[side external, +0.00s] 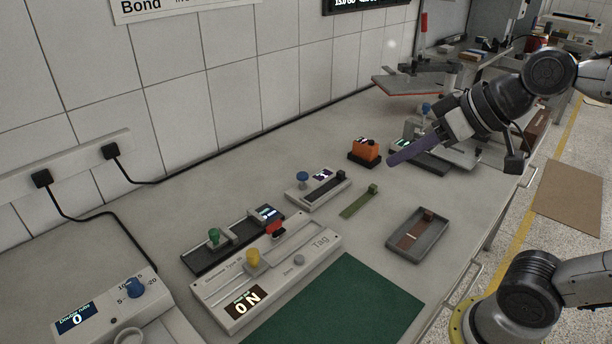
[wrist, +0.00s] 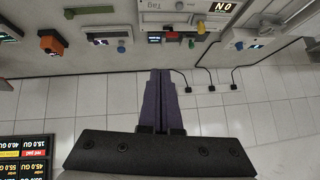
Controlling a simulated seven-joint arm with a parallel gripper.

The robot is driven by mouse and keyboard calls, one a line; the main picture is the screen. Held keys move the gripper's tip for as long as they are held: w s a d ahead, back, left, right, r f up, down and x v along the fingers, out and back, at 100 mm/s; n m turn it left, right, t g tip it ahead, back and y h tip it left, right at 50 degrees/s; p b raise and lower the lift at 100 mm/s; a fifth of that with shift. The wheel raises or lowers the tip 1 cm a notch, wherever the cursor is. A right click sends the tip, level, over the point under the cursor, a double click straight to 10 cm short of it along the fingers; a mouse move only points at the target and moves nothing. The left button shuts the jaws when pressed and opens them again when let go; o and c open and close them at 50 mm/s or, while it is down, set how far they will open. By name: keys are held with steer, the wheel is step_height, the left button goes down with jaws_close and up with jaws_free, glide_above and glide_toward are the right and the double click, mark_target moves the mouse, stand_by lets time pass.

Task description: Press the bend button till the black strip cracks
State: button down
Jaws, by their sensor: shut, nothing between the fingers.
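My gripper (side external: 391,161) has long purple fingers lying together, with nothing between them. It hangs in the air over the bench, right of the orange block, touching nothing that I can make out. The closed fingers (wrist: 160,72) also show in the wrist view, pointing away from the camera. A small grey device (side external: 338,192) with a blue knob (side external: 303,177) and a display carries a black strip (side external: 325,186) along its top. Another device with a blue knob (side external: 426,107) stands behind my gripper, partly hidden. No bend label is readable, so I cannot tell which button it is.
A black device with a green knob (side external: 214,235), a Tag device with a yellow knob (side external: 253,256) and an orange block (side external: 366,149) stand on the bench. A grey tray (side external: 440,240) lies right of a green strip (side external: 359,201). A green mat (side external: 345,305) lies in front.

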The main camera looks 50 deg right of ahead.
steer(key=w+r+m+t, duration=0.2)
steer(key=w+r, duration=0.2)
steer(key=w, duration=0.8)
steer(key=m+g, duration=0.1)
steer(key=m, duration=0.4)
glide_above(305, 176)
step_height(305, 176, down, 16)
steer(key=shift+h, duration=0.3)
steer(key=shift+f, duration=4.3)
steer(key=shift+f, duration=0.1)
steer(key=shift+f, duration=0.35)
